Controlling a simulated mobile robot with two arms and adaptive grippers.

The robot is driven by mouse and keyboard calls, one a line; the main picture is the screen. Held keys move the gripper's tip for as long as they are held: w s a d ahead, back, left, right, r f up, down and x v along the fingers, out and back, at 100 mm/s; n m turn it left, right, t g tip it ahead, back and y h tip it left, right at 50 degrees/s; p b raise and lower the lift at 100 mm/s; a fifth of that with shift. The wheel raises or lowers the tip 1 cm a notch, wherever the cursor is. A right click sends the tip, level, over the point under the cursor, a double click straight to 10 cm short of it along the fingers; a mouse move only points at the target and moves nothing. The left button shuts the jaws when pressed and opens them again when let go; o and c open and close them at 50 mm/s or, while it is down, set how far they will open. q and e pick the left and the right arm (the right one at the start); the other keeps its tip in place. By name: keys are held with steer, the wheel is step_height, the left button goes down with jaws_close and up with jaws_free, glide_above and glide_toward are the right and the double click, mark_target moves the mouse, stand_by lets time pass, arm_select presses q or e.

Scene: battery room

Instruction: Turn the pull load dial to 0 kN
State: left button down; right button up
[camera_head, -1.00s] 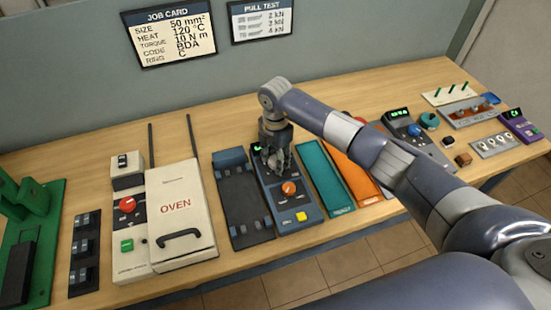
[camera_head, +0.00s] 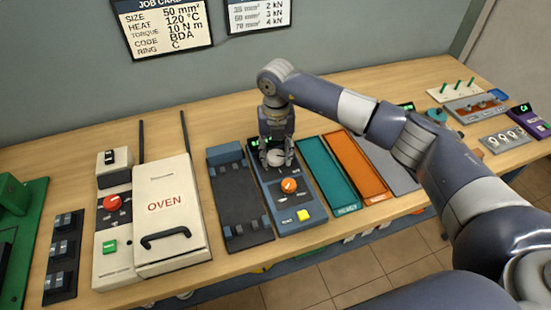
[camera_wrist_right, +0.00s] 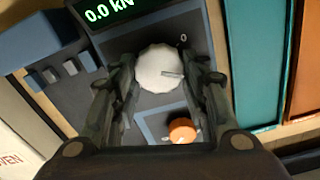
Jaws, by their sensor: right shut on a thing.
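The pull load dial is a white round knob (camera_wrist_right: 157,66) on the blue-grey pull tester (camera_head: 263,203); it also shows in the head view (camera_head: 275,158). The tester's green display (camera_wrist_right: 108,9) reads 0.0 kN. A small 0 mark is on the panel at the knob's upper right in the wrist view. A dark line on the knob points to the right there. My right gripper (camera_head: 277,161) comes down from above and is shut on the knob, one finger at each side. The other marks are hidden or too small to read. My left gripper is out of view.
An orange knob (camera_head: 289,186) and a yellow button (camera_head: 304,215) sit lower on the same tester. A dark rail unit (camera_head: 238,195) and the oven (camera_head: 172,215) stand left. Teal (camera_head: 327,176) and orange (camera_head: 356,166) trays lie right.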

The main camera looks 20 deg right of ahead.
mark_target(278, 156)
steer(key=n+b, duration=0.3)
steer(key=shift+d+f+n, duration=0.1)
steer(key=shift+f+n, duration=0.05)
steer(key=shift+n, duration=0.25)
steer(key=n+b, duration=0.2)
steer(key=n, duration=0.1)
steer(key=shift+n+b, duration=0.3)
steer(key=shift+b, duration=0.05)
steer(key=shift+w+d+r+n+b, duration=0.1)
steer(key=shift+n+b, duration=0.55)
steer(key=shift+n, duration=0.45)
steer(key=shift+d+r+n+b, duration=0.1)
steer(key=shift+n+b, duration=0.55)
steer(key=shift+n, duration=0.45)
steer(key=o, duration=1)
steer(key=shift+o, duration=0.2)
step_height(278, 156, up, 12)
